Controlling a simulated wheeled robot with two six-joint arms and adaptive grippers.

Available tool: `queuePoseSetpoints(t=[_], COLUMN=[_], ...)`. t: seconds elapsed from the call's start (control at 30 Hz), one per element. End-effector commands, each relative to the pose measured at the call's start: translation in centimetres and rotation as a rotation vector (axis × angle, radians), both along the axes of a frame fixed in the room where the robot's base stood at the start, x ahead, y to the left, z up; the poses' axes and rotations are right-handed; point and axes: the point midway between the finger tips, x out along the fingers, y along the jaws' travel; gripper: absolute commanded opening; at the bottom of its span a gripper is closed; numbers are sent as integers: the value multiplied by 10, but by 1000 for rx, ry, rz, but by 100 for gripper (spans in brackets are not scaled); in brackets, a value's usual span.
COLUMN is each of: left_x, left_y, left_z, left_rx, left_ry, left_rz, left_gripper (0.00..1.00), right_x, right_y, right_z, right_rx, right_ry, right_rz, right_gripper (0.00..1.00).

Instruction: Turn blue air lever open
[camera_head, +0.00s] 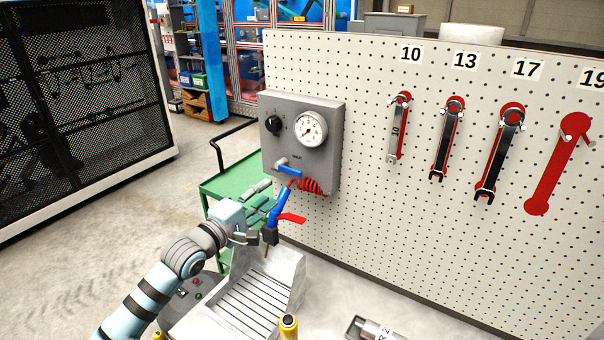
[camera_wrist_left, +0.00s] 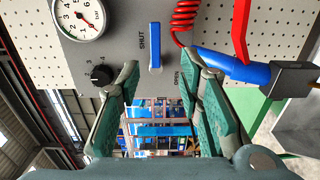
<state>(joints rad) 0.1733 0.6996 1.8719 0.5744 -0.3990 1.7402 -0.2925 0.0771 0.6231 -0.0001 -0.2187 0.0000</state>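The blue air lever (camera_head: 289,171) sits on the lower front of a grey control box (camera_head: 332,120). It also shows in the left wrist view (camera_wrist_left: 154,46), beside the printed word SHUT; the word OPEN is printed farther right and lower. My left gripper (camera_head: 268,198) is in front of and below the box. In the left wrist view my left gripper (camera_wrist_left: 170,72) has its teal-padded fingers apart, with nothing between them. The lever appears beyond the fingertips, within the gap's width; I see no contact. My right gripper is not in view.
A red coiled hose (camera_head: 312,186) and a blue air gun (camera_head: 281,200) with a red trigger (camera_head: 292,218) hang close to my gripper's right. A gauge (camera_head: 310,129) and black knob (camera_head: 274,125) sit above the lever. Wrenches hang on the pegboard (camera_head: 365,200). A green cart (camera_head: 225,187) stands behind.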

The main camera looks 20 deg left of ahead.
Motion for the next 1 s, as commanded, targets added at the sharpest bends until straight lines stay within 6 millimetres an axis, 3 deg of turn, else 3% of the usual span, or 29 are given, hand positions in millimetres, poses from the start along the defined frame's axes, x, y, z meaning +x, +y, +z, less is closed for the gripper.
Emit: queuePoseSetpoints(t=[0.17,0.4,0.5,0.73,0.93,1.0], left_x=[34,105,122,137,137,137], left_y=[-7,-18,-19,-20,-20,-20], left_z=[-3,-7,-8,-6,-6,-6], left_rx=[-12,-8,-6,0,1,1], left_ry=[-4,3,4,5,5,5], left_rz=[-2,-5,-3,-2,-2,-2], left_gripper=[33,33,33,33,33,22], right_x=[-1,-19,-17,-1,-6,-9], right_y=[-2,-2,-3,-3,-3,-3], right_z=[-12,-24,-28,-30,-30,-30], right_rx=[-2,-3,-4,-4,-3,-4], right_ry=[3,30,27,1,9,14], right_rz=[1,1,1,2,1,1], right_gripper=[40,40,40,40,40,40])
